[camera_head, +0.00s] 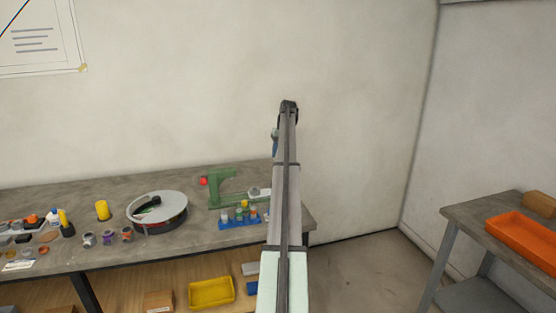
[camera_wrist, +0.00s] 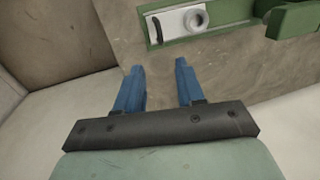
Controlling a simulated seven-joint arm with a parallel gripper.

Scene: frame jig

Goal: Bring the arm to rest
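My gripper (camera_wrist: 160,66) shows in the wrist view with its two blue fingers apart and nothing between them. It is above the grey workbench (camera_wrist: 225,72), near its edge. In the head view my raised arm hides most of the gripper, and only a bit of blue shows at its left side. The green jig (camera_head: 217,198) stands on the bench left of my arm. In the wrist view part of the jig (camera_wrist: 292,20) is beyond the fingertips, with a pale block (camera_wrist: 172,24) bearing a round grey ring in its green base. The gripper is apart from the jig.
A round turntable (camera_head: 170,212), a yellow cylinder (camera_head: 102,210) and a blue rack (camera_head: 238,223) of small parts stand on the bench. A yellow bin (camera_head: 211,292) sits below. An orange tray (camera_head: 522,240) lies on a side table at right. Open floor separates the tables.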

